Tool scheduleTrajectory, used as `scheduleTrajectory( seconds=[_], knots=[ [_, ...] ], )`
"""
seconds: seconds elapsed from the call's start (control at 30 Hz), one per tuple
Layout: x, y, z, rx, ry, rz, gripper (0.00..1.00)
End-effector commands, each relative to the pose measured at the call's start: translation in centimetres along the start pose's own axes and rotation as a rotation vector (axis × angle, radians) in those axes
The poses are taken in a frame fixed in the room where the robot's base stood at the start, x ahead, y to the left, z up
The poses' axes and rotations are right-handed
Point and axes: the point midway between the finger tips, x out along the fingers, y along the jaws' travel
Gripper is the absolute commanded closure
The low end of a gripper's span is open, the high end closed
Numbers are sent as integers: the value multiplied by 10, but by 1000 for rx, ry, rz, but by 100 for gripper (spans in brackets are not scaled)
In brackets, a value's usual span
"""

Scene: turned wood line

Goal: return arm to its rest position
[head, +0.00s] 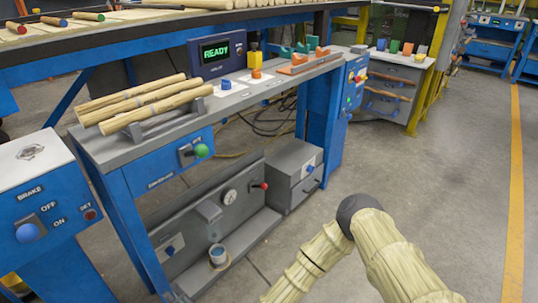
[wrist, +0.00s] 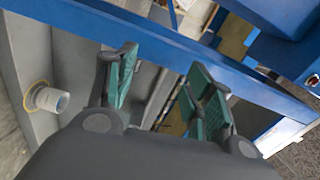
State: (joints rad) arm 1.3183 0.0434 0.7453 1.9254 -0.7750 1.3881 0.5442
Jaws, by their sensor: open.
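My gripper (wrist: 160,82) shows in the wrist view, its two green-padded fingers spread apart with nothing between them. It hangs beside the workbench's blue frame beam (wrist: 225,66), which passes behind the fingers. In the head view, my arm (head: 385,245) in its pale, wood-coloured cover rises from the bottom edge, bends at a dark joint and runs back down to the lower left. My gripper is outside the head view.
The grey bench top (head: 190,133) carries several turned rods (head: 150,100), a display reading READY (head: 217,50) and a yellow bottle (head: 255,58). A small pot (head: 218,255) stands on the lower shelf. Open floor lies to the right.

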Motion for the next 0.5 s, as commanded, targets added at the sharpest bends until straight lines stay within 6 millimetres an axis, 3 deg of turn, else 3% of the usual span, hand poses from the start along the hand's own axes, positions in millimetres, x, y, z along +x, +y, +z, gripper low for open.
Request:
scheduleTrajectory(
  seconds=[0.27, 0.5],
  knots=[
    [-28, 33, 4, -70, -69, 121, 47],
    [-70, 72, 0, -156, -148, 276, 47]
  ],
)
